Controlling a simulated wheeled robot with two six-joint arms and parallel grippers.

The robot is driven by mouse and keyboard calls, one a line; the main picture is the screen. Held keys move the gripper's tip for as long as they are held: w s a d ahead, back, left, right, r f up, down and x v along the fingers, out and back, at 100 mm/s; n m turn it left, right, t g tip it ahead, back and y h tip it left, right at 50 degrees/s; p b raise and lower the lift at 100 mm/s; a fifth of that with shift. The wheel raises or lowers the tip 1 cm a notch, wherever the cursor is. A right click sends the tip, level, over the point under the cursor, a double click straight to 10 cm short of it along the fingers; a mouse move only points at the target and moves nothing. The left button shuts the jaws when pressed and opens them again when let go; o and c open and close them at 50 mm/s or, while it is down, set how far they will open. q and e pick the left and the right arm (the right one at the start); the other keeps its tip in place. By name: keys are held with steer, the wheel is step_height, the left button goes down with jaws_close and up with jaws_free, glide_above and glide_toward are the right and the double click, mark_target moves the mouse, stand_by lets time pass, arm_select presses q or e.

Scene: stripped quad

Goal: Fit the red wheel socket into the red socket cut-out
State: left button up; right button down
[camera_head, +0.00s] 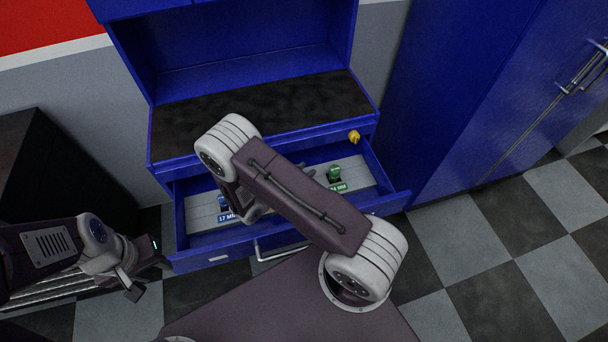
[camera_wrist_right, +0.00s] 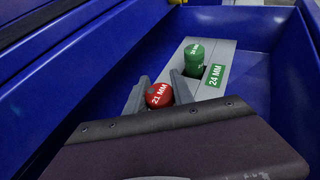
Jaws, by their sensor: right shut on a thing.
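The red wheel socket (camera_wrist_right: 159,95), marked 21 MM, is between the grey fingers of my right gripper (camera_wrist_right: 160,84), which is shut on it. The socket is over or at the grey tray (camera_wrist_right: 218,52) in the open blue drawer; I cannot tell whether it touches the tray. The red cut-out is hidden behind the gripper and socket. In the head view my right arm covers the middle of the tray (camera_head: 203,218) and hides the red socket. My left gripper (camera_head: 140,277) hangs at the lower left, away from the drawer; its jaw opening is unclear.
A green socket (camera_head: 335,172) stands at the tray's right, by its 24 MM label, close to the right gripper. A blue socket (camera_head: 223,201) is at the left, by 17 MM. Drawer walls (camera_head: 388,203) surround the tray. A yellow object (camera_head: 354,137) is on the cabinet front.

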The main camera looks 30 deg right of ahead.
step_height(320, 180, down, 2)
steer(key=shift+w+f, duration=0.1)
steer(key=shift+f, duration=0.2)
steer(key=c, duration=1.1)
jaws_free()
steer(key=shift+r, duration=0.15)
steer(key=shift+a+r, duration=0.1)
steer(key=shift+r, duration=0.1)
steer(key=v, duration=1.1)
steer(key=shift+s+a+r+b, duration=0.15)
steer(key=shift+s+a+b, duration=0.15)
